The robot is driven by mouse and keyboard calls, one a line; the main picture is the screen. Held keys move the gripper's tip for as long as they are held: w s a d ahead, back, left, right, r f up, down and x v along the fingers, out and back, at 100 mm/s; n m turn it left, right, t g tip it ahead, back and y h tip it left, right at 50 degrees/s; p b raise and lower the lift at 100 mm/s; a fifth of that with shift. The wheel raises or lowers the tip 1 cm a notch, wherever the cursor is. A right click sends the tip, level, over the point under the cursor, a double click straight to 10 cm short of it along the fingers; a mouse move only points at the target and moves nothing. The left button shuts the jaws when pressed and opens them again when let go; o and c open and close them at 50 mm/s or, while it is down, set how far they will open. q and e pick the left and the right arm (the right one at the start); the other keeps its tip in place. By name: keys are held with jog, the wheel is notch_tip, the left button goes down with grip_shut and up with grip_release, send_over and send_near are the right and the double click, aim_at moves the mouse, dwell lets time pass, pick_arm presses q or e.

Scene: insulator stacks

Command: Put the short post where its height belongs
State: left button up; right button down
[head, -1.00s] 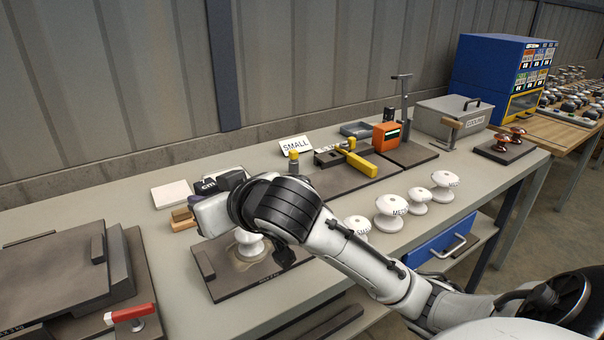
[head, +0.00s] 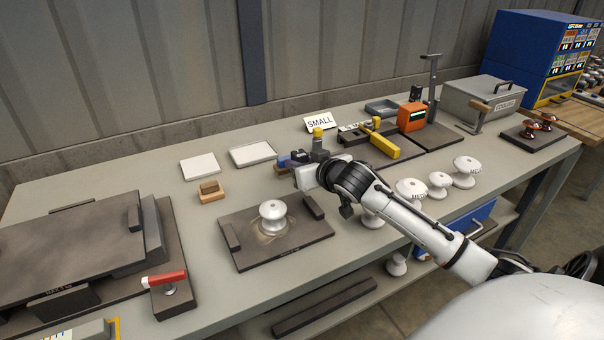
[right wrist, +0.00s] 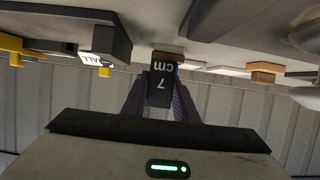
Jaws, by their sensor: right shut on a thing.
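My right gripper (head: 296,160) is shut on a dark short post (right wrist: 160,88), marked "7 cm" in the right wrist view. The label reads upside down there. In the head view the gripper and post are above the middle of the bench, and my wrist partly hides them. A brown block (right wrist: 168,54) shows just beyond the post's end; I cannot tell whether they touch. My left gripper is not in view.
A white insulator (head: 272,212) stands on a dark plate (head: 248,262) in front. A wooden block (head: 211,191) sits to the left. Several white insulators (head: 465,170) line the front right edge.

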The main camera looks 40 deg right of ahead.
jog(key=shift+f, duration=1.7)
jog(key=shift+f, duration=0.15)
jog(key=c, duration=1.4)
grip_release()
